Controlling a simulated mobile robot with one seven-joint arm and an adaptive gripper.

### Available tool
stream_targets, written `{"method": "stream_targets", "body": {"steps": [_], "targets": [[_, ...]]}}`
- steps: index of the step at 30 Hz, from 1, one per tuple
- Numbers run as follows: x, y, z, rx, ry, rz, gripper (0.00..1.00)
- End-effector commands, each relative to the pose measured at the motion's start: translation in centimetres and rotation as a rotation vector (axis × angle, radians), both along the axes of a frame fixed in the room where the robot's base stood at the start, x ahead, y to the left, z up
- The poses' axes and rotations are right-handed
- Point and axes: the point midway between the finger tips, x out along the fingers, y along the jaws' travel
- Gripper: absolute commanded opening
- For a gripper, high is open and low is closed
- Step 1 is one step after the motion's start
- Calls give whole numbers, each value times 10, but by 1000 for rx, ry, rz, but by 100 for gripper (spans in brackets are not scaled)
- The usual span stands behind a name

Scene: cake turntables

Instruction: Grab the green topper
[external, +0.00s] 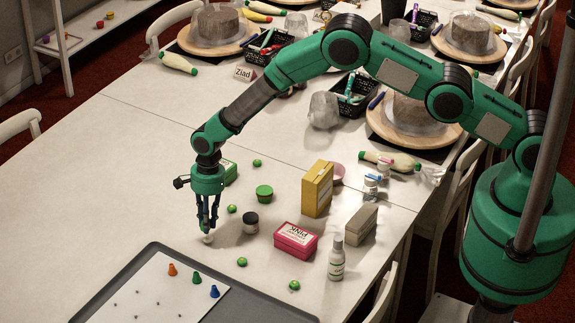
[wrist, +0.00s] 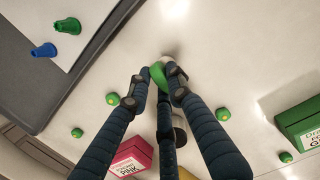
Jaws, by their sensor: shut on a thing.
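My gripper (external: 208,230) is low over the white table, left of a small dark-lidded jar. In the wrist view its fingers (wrist: 159,88) are closed around a small green topper (wrist: 158,74). A pale round part shows just beyond the green, and at the fingertips in the external view (external: 208,239). The fingers hide much of the topper, so its full shape and whether it touches the table cannot be told.
A dark tray (external: 147,254) with white paper bears small orange (external: 172,269), green (external: 196,277) and blue (external: 214,291) cones. Several green balls lie around. A pink box (external: 295,239), yellow box (external: 317,189) and white bottle (external: 336,260) stand right. The table's left is clear.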

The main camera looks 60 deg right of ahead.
Motion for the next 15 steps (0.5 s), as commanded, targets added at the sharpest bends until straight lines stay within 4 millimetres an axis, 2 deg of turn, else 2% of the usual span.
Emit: {"method": "stream_targets", "body": {"steps": [7,15], "targets": [[1,0,28,1,-2,1,6],[-37,-13,29,0,1,-1,6]]}}
